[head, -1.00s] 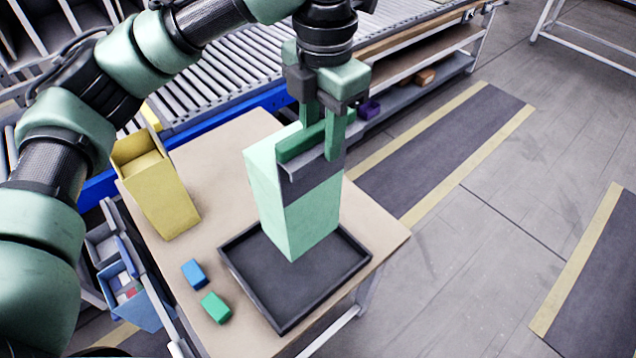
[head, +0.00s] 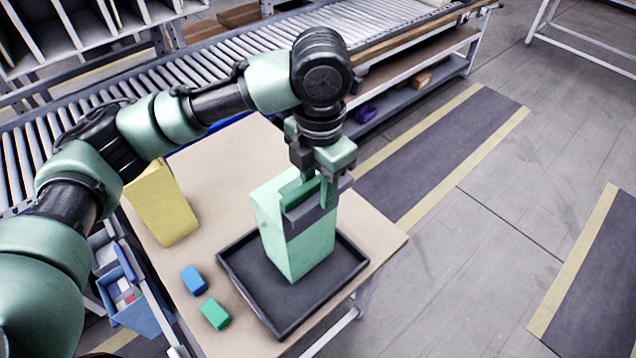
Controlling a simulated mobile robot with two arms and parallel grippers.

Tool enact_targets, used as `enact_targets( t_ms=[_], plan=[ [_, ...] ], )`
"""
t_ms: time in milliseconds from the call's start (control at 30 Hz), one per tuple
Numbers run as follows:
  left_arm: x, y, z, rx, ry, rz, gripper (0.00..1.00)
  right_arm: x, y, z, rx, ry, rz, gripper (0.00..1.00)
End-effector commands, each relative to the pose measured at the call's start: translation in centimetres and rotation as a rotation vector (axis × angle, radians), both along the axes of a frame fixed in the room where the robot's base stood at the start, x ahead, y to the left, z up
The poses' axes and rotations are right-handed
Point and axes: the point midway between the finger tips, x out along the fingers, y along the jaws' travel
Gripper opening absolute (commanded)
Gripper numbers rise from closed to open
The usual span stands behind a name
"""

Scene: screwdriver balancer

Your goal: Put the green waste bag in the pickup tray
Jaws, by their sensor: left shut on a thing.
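My left gripper (head: 312,196) is shut on the top of the bag, coming down from above. My right gripper is not in view.
A yellow bag (head: 164,206) stands on the table (head: 222,165) at the left. A blue block (head: 194,280) and a green block (head: 215,314) lie left of the tray. A roller conveyor (head: 190,75) runs behind. The table's right edge is clear.

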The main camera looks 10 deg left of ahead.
Motion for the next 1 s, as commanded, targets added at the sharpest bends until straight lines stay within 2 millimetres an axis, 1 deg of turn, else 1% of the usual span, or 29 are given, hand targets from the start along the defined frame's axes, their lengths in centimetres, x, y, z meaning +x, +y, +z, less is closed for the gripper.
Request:
enact_targets(
  t_ms=[67, 100, 167, 467, 567, 667, 833, 900, 1000],
  plan=[
    [0.0, 0.0, -0.2, 0.0, 0.0, 0.0, 0.0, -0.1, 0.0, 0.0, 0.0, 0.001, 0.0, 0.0],
    [0.0, 0.0, -0.3, 0.0, 0.001, 0.0, 0.4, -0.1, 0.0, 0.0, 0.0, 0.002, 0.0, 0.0],
    [0.0, 0.0, -0.2, 0.0, 0.0, 0.0, 0.56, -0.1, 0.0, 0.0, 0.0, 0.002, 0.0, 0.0],
    [0.0, 0.0, -0.2, 0.0, 0.0, 0.0, 0.56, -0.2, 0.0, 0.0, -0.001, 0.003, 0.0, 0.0],
    [0.1, 0.0, 0.3, 0.0, -0.002, 0.001, 0.56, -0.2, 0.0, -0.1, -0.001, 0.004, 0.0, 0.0],
    [0.1, -0.1, 1.4, -0.002, -0.004, 0.001, 0.56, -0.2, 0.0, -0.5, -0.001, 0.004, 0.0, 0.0],
    [0.0, -0.2, 5.0, -0.003, -0.007, -0.001, 0.56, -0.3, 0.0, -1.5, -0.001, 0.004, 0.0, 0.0],
    [0.1, -0.1, 6.7, 0.001, -0.007, 0.002, 0.56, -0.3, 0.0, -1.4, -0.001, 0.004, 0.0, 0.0],
    [0.0, -0.1, 8.7, 0.001, -0.005, 0.002, 0.56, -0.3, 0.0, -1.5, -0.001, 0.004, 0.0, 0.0]
  ],
)
